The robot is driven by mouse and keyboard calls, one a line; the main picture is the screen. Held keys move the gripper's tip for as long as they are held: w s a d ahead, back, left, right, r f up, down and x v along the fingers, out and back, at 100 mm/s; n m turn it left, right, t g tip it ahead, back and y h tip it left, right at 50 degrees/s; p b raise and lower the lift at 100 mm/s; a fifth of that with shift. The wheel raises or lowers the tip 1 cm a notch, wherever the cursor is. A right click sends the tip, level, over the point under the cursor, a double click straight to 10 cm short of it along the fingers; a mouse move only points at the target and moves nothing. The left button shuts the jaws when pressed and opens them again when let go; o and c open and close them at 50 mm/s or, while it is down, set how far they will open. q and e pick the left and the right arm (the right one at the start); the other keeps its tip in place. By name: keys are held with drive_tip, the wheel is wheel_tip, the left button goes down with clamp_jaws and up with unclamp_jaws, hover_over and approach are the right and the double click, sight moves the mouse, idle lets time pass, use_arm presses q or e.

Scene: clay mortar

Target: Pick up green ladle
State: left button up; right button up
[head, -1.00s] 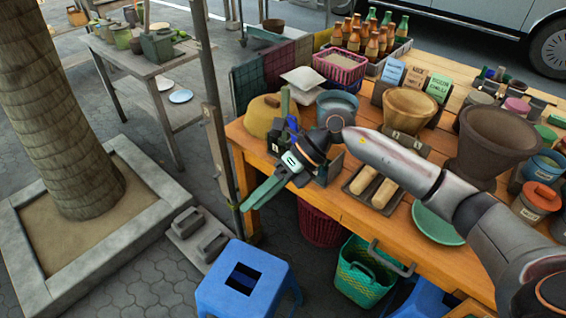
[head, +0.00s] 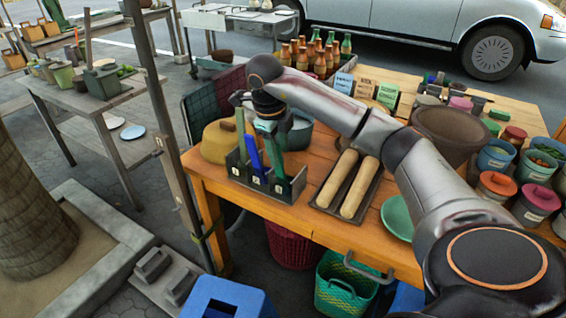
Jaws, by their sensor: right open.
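A dark utensil holder (head: 262,183) with labelled slots stands at the table's left front corner. A green handle (head: 240,128), which looks like the green ladle, stands upright in its left slot; its lower end is hidden. A blue handle (head: 253,157) stands beside it in the middle. My right gripper (head: 279,168) points down over the right part of the holder, to the right of both handles. Its green fingers overlap the holder in view; I cannot tell whether they touch it. It is open and I see nothing held. My left gripper is not in view.
A tray with two clay rolls (head: 348,185) lies right of the holder, with a green plate (head: 397,216) beyond. A yellow-brown domed object (head: 218,142) is behind the holder. A wooden post (head: 160,110) rises just left of the table (head: 300,212).

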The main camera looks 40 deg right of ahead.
sight(280, 170)
drive_tip(key=shift+w+x, duration=0.15)
drive_tip(key=shift+x, duration=0.9)
drive_tip(key=shift+w+x, duration=0.15)
drive_tip(key=shift+x, duration=0.9)
drive_tip(key=shift+w+x, duration=0.2)
drive_tip(key=shift+x, duration=0.85)
drive_tip(key=shift+d, duration=0.15)
drive_tip(key=shift+r, duration=0.1)
clamp_jaws()
